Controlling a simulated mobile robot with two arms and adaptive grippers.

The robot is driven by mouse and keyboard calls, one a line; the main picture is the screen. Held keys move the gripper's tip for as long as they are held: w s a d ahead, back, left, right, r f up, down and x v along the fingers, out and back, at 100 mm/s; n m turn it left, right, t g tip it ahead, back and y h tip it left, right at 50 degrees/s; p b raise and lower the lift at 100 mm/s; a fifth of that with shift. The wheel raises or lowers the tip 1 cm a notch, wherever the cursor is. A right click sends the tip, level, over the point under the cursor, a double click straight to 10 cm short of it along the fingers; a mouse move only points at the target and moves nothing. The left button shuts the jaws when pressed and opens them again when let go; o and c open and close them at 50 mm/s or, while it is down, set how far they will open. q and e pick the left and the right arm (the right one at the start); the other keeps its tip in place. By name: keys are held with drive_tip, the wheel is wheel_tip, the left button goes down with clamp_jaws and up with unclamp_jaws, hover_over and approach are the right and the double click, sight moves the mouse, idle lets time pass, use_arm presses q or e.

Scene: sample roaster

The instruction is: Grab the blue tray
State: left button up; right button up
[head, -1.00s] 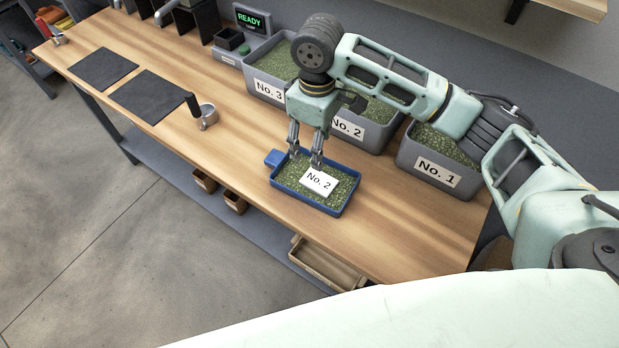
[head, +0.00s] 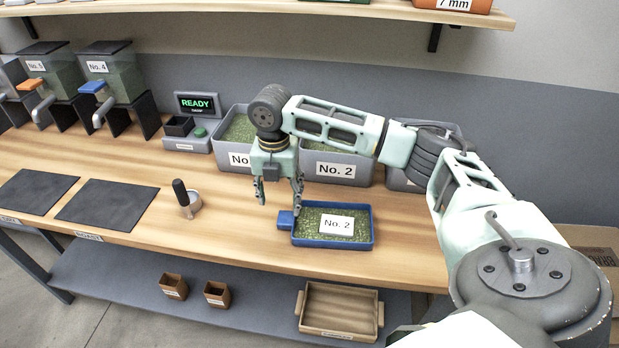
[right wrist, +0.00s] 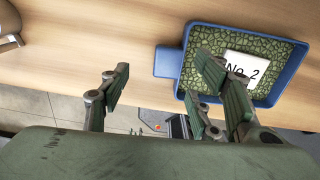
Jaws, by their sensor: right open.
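The blue tray (head: 333,245) lies on the wooden bench, filled with green beans, with a white card (head: 337,224) reading "No. 2" on top. Its blue tab (head: 285,220) sticks out to the left. My right gripper (head: 279,197) is open, pointing down above the tab, with one finger to the left and one near the tray's left edge. In the right wrist view, the tab (right wrist: 168,62) shows beyond and between the open fingers (right wrist: 160,92), and one finger overlaps the tray (right wrist: 288,80). Nothing is held. My left gripper is not in view.
Grey bins of beans, one labelled No. 2 (head: 336,170), stand behind my right arm. A portafilter-like cup with a dark handle (head: 187,200) and two dark mats (head: 107,205) are to the left. A wooden tray (head: 340,308) sits on the lower shelf.

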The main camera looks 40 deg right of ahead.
sight(287, 218)
drive_tip(key=f, duration=0.2)
drive_tip(key=d+f+p, duration=0.1)
drive_tip(key=shift+s+f, duration=0.1)
drive_tip(key=shift+s, duration=0.3)
drive_tip(key=f, duration=0.3)
drive_tip(key=shift+s+a+f+p, duration=0.2)
drive_tip(key=shift+s+p, duration=0.05)
drive_tip(key=shift+p, duration=0.15)
drive_tip(key=shift+f, duration=0.4)
drive_tip(key=shift+c, duration=1.2)
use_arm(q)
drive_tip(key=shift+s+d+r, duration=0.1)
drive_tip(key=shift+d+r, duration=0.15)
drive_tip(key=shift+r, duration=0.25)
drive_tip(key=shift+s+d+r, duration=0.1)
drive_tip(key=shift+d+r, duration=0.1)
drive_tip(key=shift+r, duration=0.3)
use_arm(e)
clamp_jaws()
